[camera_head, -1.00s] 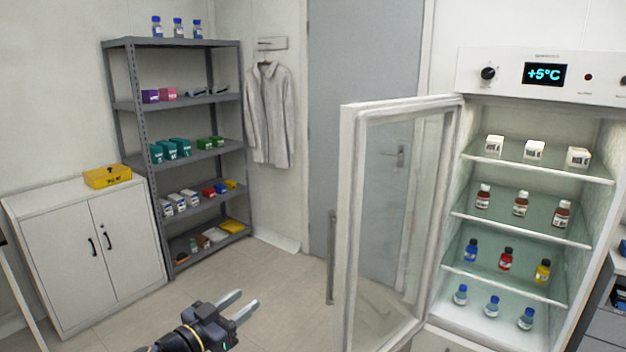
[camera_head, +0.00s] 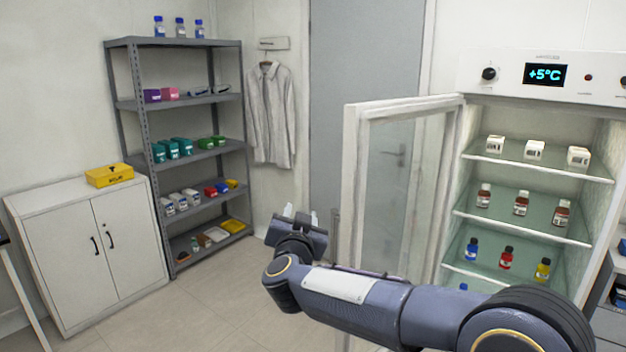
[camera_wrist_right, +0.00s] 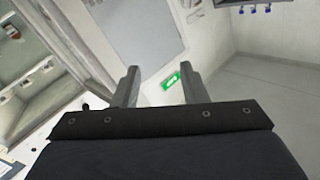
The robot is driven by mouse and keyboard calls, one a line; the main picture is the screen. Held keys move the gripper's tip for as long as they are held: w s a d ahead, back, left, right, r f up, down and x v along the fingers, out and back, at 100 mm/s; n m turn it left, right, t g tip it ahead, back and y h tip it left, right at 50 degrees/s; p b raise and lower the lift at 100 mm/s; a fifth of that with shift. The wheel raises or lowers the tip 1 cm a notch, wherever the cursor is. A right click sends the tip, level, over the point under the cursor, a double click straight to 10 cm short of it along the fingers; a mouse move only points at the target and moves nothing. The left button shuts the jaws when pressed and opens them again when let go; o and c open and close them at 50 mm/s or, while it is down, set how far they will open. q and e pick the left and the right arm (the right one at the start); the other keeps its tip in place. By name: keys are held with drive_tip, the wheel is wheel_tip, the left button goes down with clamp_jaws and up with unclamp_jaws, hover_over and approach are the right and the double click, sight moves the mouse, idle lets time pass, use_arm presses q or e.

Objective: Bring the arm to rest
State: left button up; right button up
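My right gripper (camera_head: 300,214) is raised in front of the open fridge door, at the end of my right arm, which crosses the lower right of the head view. In the right wrist view its two fingers (camera_wrist_right: 159,85) stand apart with nothing between them, so it is open and empty. My left gripper does not show in the head view.
The fridge's glass door (camera_head: 395,190) stands open close behind my right arm. Fridge shelves (camera_head: 535,218) hold boxes and bottles; my arm hides the lowest ones. A grey rack (camera_head: 175,102) and white cabinet (camera_head: 90,250) stand left. The floor (camera_head: 215,290) between is clear.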

drive_tip(key=s+d+n+g+y, duration=0.4)
drive_tip(key=s+d+y, duration=0.3)
drive_tip(key=s+d, duration=0.65)
drive_tip(key=s+d+f+g+h, duration=0.1)
drive_tip(key=s+d+f+g, duration=0.2)
drive_tip(key=s+f, duration=0.3)
drive_tip(key=s+d+f+m+g, duration=0.1)
drive_tip(key=s+f, duration=0.5)
drive_tip(key=s, duration=0.6)
drive_tip(key=s+d+f+g+h, duration=0.1)
drive_tip(key=s+d+f+g, duration=0.3)
drive_tip(key=s, duration=0.6)
wheel_tip(320, 180, down, 3)
drive_tip(key=shift+d+f+m+g+h, duration=0.1)
drive_tip(key=shift+d+m+g+h, duration=0.2)
drive_tip(key=shift+d, duration=0.8)
